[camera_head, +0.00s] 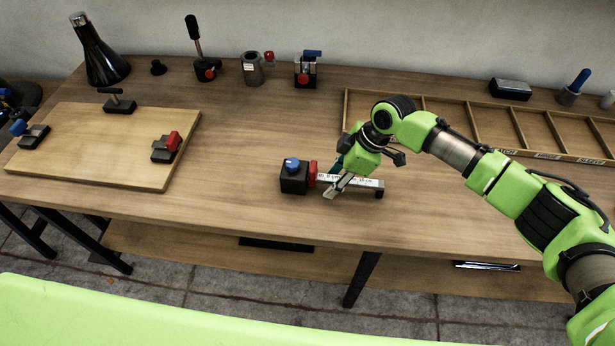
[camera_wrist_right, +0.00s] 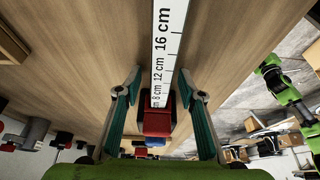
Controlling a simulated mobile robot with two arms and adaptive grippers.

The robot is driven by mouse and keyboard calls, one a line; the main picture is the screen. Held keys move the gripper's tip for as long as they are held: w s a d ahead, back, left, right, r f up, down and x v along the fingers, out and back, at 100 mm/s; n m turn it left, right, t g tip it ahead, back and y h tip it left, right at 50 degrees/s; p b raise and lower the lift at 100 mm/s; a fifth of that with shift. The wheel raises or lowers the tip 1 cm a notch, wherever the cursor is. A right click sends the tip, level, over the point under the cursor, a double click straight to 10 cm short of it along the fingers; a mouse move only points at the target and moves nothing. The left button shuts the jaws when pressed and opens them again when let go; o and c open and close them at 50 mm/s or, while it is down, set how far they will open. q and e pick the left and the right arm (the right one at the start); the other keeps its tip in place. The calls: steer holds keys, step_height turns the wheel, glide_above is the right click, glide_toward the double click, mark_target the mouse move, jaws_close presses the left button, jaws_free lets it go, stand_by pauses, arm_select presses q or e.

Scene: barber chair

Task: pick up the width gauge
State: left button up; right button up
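The width gauge lies on the wooden table in the head view: a white ruler bar (camera_head: 366,182) with a black block and blue knob (camera_head: 293,177) at its left end and a red slider (camera_head: 313,174). My right gripper (camera_head: 333,187) is low over the bar, just right of the slider. In the right wrist view my right gripper (camera_wrist_right: 160,84) is open, one finger on each side of the ruler (camera_wrist_right: 167,45), with gaps between.
A divided wooden tray (camera_head: 420,98) with labels lies at the back right, behind my right arm. A wooden board (camera_head: 95,145) with clamps is at the left. A toggle clamp (camera_head: 203,65), a grey cylinder (camera_head: 252,70) and a blue-handled fixture (camera_head: 306,70) stand at the back.

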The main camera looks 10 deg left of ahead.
steer(key=shift+f, duration=0.2)
jaws_close()
steer(key=shift+r, duration=0.1)
steer(key=shift+w, duration=0.1)
